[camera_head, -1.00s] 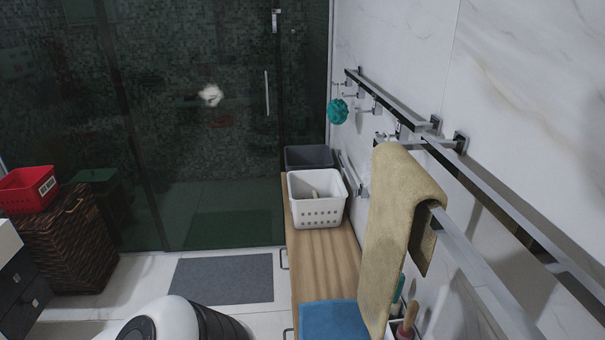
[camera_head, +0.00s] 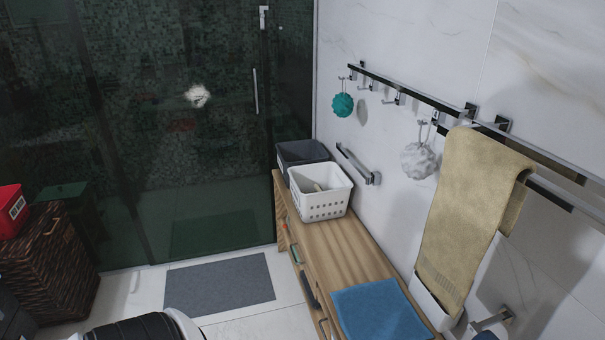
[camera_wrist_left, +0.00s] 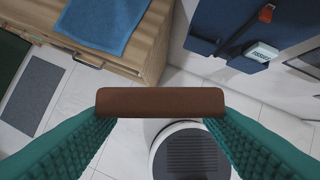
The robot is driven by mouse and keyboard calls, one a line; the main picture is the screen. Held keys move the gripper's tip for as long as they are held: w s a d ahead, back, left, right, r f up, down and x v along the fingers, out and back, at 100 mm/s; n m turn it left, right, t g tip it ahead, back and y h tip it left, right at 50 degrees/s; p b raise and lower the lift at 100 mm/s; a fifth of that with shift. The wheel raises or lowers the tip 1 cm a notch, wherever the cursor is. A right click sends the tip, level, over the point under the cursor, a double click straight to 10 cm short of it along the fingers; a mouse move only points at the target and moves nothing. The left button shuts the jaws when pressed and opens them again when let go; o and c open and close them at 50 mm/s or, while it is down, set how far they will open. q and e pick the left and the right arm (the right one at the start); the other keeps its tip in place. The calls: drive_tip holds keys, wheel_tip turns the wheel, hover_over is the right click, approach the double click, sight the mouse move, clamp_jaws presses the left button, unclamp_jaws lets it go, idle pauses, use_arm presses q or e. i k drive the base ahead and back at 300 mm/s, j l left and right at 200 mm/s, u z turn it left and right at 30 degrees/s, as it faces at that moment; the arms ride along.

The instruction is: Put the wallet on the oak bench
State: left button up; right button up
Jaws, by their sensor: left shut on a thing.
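A brown wallet (camera_wrist_left: 160,102) is held level between the green, ribbed fingers of my left gripper (camera_wrist_left: 160,116) in the left wrist view. The left gripper is shut on it. The oak bench (camera_head: 342,250) runs along the right wall in the head view, with bare wood between the white basket and the blue towel. It also shows at the upper left of the left wrist view (camera_wrist_left: 152,58), beyond the wallet and apart from it. Neither gripper shows in the head view, and my right gripper is in no view.
On the bench stand a white basket (camera_head: 322,206) and a grey basket (camera_head: 298,152); a folded blue towel (camera_head: 380,312) lies at its near end. A beige towel (camera_head: 470,210) hangs from a wall rail above the near end. A grey mat (camera_head: 220,284) lies on the floor.

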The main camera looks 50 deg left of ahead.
sight(335, 236)
drive_tip(key=j, duration=1.15)
drive_tip(key=i+j, duration=0.15)
drive_tip(key=j, duration=1)
drive_tip(key=i+j+z, duration=0.1)
drive_tip(key=i+j, duration=0.85)
drive_tip(key=i, duration=0.05)
